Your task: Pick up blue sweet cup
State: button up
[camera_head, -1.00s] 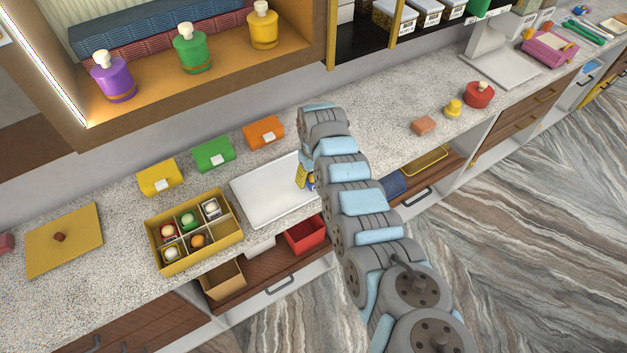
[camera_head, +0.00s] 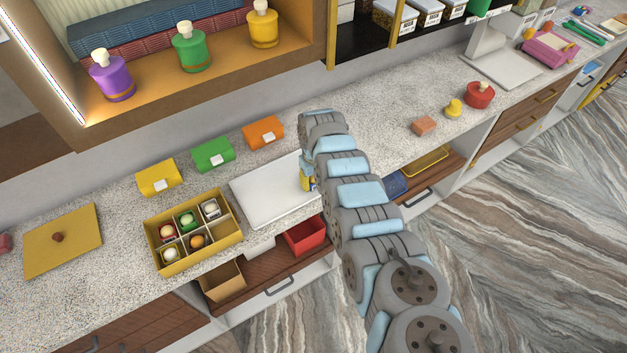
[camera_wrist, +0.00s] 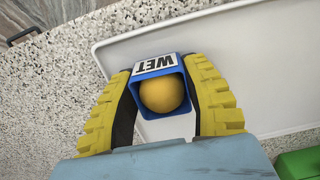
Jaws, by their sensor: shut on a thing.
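The blue sweet cup (camera_wrist: 144,69) is a square blue cup with a white "WET" label and a round orange-yellow sweet (camera_wrist: 162,95) inside. My gripper (camera_wrist: 158,72) has its yellow ribbed fingers closed on two opposite sides of the cup in the wrist view. The cup is over the white tray (camera_wrist: 262,75); I cannot tell whether its base touches the tray. In the head view, only a yellow bit of my gripper (camera_head: 308,181) shows at the right part of the tray (camera_head: 262,196); my arm hides the rest.
A yellow divided box (camera_head: 158,238) with several sweet cups stands left of the tray. Yellow, green and orange boxes (camera_head: 213,154) line the counter behind. An open drawer with a red bin (camera_head: 306,236) is below the front edge.

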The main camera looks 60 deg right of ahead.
aim_at(314, 179)
dwell(0.3)
jog(key=shift+r+p, duration=0.6)
jog(key=shift+r, duration=1.15)
jog(key=shift+s+a, duration=0.1)
jog(key=shift+a, duration=0.1)
jog(key=shift+s+a+r, duration=0.35)
jog(key=shift+a+r, duration=0.1)
jog(key=shift+r, duration=0.3)
jog(key=shift+s+a+r, duration=0.35)
jog(key=shift+a+r, duration=0.1)
jog(key=shift+r, duration=0.25)
jog(key=s+a+r+p, duration=0.6)
jog(key=s+a+p, duration=0.1)
jog(key=a+p, duration=0.1)
jog(key=shift+a+r, duration=0.25)
jog(key=shift+a, duration=0.25)
jog(key=shift+w, duration=0.1)
